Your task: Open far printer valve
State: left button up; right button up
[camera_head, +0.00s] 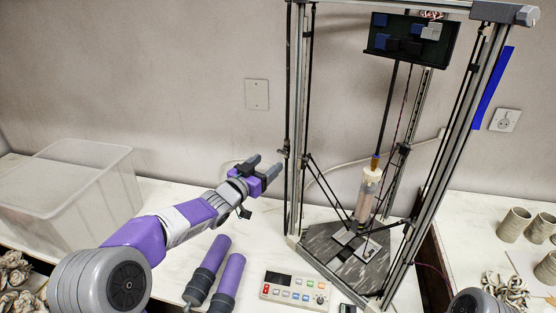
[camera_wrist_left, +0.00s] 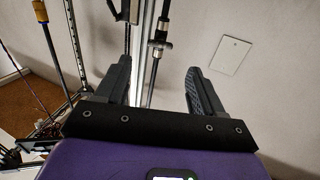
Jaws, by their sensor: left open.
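The clay printer (camera_head: 296,110) is a tall metal delta frame. A small metal fitting (camera_head: 284,151), perhaps the valve, sits on a thin vertical pipe beside its left post. In the left wrist view this fitting (camera_wrist_left: 157,46) shows beyond and between my fingertips. I cannot tell its handle position. My left gripper (camera_head: 265,167) is open and empty, just left of the post, with its fingers pointing toward the wall and the fitting. It also shows in the left wrist view (camera_wrist_left: 158,68), apart from the fitting. My right gripper is not in view.
The printer's extruder (camera_head: 369,190) hangs over a dark base plate (camera_head: 320,262). A control box (camera_head: 294,290) and two purple cylinders (camera_head: 210,266) lie in front. A clear bin (camera_head: 110,185) stands left, clay cups (camera_head: 514,224) right. A wall plate (camera_head: 257,94) is behind.

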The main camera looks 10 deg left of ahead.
aim_at(282, 153)
pick_arm(q)
jog(key=x, duration=0.7)
jog(key=shift+f, duration=0.15)
